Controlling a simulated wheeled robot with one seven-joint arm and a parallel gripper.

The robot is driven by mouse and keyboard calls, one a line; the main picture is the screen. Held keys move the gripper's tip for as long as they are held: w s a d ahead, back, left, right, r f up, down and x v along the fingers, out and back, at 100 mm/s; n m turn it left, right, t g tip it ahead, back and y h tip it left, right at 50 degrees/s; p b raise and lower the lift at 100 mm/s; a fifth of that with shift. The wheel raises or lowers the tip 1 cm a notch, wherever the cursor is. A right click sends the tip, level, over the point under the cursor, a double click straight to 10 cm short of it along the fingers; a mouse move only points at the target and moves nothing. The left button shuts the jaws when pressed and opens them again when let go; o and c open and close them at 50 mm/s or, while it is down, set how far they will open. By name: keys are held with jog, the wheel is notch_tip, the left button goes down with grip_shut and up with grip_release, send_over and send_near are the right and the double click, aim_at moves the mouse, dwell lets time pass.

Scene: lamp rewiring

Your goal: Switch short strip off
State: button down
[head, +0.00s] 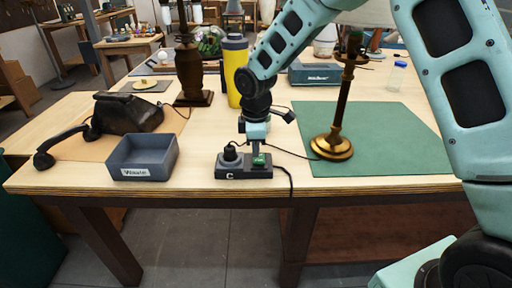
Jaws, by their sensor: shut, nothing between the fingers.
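The short strip (240,173) is a small dark power strip near the table's front edge, marked with a white "C". A round black plug (230,153) sits in its left part. A green switch (260,160) shows at its right part. My gripper (256,150) is shut and empty, pointing down just above the green switch. I cannot tell whether the fingertips touch it. Which way the switch is tipped is too small to tell.
A grey bin (143,157) and a dark telephone (128,113) stand to the left. A brass lamp (332,147) stands on a green mat (400,165) to the right. A yellow bottle (235,75) stands behind the strip. Black cables lie around the strip.

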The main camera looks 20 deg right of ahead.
notch_tip(320, 180, up, 13)
jog(key=w+p, duration=0.1)
jog(key=shift+w+d+r+p, duration=0.2)
jog(key=shift+w+d+p, duration=0.05)
jog(key=shift+p, duration=0.05)
dwell(0.4)
jog(key=s+a+m, duration=0.2)
jog(key=s+a, duration=0.2)
jog(key=s, duration=0.5)
jog(key=s+a+m, duration=0.1)
jog(key=s+a, duration=0.2)
jog(key=s, duration=0.7)
jog(key=s+d+f+m+g+y, duration=0.1)
jog(key=s+d+m, duration=0.1)
jog(key=s, duration=1.3)
jog(key=shift+f+m, duration=0.35)
jog(key=shift+m, duration=0.55)
jog(key=shift+d, duration=0.1)
